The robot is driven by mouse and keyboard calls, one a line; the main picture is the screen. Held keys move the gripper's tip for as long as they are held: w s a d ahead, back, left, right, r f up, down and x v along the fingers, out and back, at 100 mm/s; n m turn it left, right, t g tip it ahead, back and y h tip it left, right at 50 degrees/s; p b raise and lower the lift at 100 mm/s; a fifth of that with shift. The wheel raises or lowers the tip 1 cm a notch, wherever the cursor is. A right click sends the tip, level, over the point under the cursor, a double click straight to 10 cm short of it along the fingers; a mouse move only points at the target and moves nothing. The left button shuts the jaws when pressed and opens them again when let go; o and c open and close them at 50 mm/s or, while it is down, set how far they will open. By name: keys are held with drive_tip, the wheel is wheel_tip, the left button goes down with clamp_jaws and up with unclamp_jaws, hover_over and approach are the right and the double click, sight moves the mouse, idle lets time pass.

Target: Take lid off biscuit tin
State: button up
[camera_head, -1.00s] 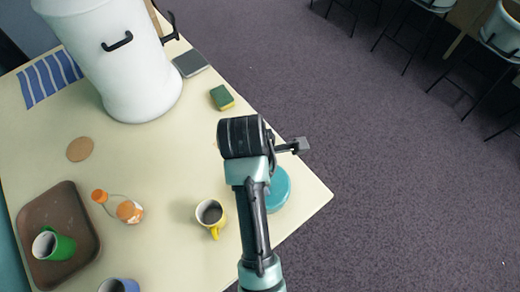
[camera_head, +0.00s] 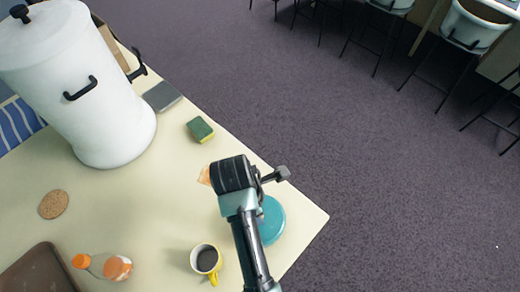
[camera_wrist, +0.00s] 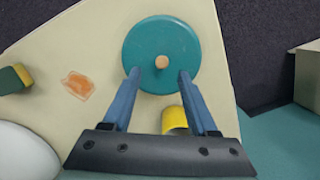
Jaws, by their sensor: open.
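The biscuit tin shows from above as a round teal lid (camera_wrist: 145,42) with a small orange-tan knob (camera_wrist: 162,62) at its middle. In the head view the teal tin (camera_head: 271,222) stands near the table's right corner, partly behind my arm. My gripper (camera_wrist: 159,74) is open and empty above the tin. In the wrist view its two fingertips lie either side of the knob and a little below it. I cannot tell the height gap. The tin's side is hidden.
An orange patch (camera_wrist: 78,86), a green-yellow sponge (camera_head: 200,129), a white urn (camera_head: 110,110), a cork coaster (camera_head: 53,204), an orange-capped bottle (camera_head: 118,268) and a brown tray (camera_head: 38,272) are on the table (camera_head: 150,215).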

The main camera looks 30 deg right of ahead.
drive_tip(key=f, duration=0.1)
drive_tip(key=f+p, duration=0.1)
drive_tip(key=f, duration=0.2)
drive_tip(key=shift+s+d+f, duration=0.25)
drive_tip(key=shift+d+f, duration=0.15)
clamp_jaws()
